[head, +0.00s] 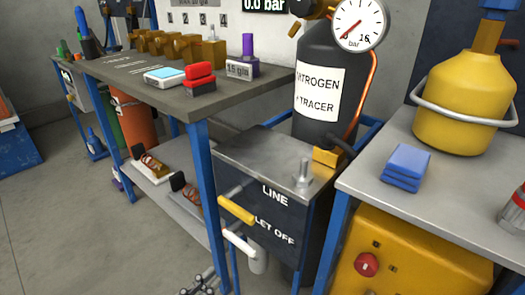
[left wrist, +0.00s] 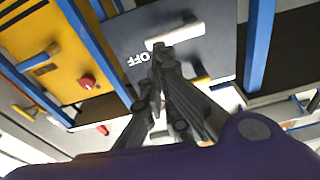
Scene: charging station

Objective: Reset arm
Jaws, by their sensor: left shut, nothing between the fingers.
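My left gripper (head: 198,283) shows at the bottom edge of the head view, below and left of the dark valve box. It is shut and empty. In the left wrist view the closed fingertips (left wrist: 160,50) overlap the lower edge of the white handle (left wrist: 175,35); in the head view they stand apart from that handle (head: 240,243). The yellow handle (head: 237,208) sits above the white one on the box (head: 272,185), which reads "LINE" and "LET OFF". My right gripper is in neither view.
A grey workbench (head: 150,100) with a blue frame and lower shelf (head: 185,208) stands left of the box. A nitrogen cylinder (head: 322,60) stands behind it.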

